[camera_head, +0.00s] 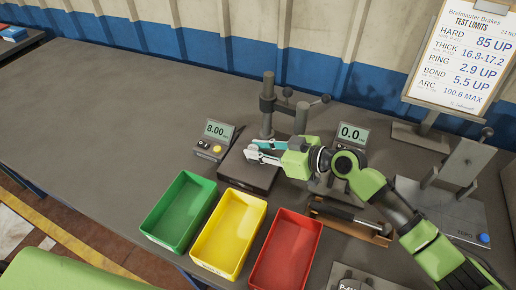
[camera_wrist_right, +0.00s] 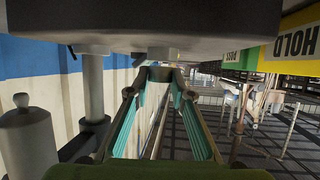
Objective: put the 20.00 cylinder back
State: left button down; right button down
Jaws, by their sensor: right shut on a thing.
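My right gripper (camera_head: 252,148) reaches in from the right over the dark base block (camera_head: 245,176) of the gauge with the 8.00 display (camera_head: 217,131). In the right wrist view its teal-padded fingers (camera_wrist_right: 160,78) close at the tips on a small grey cylinder-like piece, mostly hidden. No 20.00 marking is legible, so I cannot confirm which cylinder it is. I cannot tell whether the piece touches the block. My left gripper is not in view.
Green (camera_head: 180,212), yellow (camera_head: 229,232) and red (camera_head: 286,252) trays stand in front. A gauge post (camera_head: 267,104) rises behind the gripper. A second display reads 0.0 (camera_head: 352,135). A wooden holder (camera_head: 350,219) lies at right. The table's left side is clear.

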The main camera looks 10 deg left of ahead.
jog(key=shift+f, duration=0.1)
jog(key=shift+f+b, duration=0.3)
jog(key=shift+b, duration=0.15)
jog(key=c, duration=1.8)
grip_release()
jog(key=shift+r, duration=0.1)
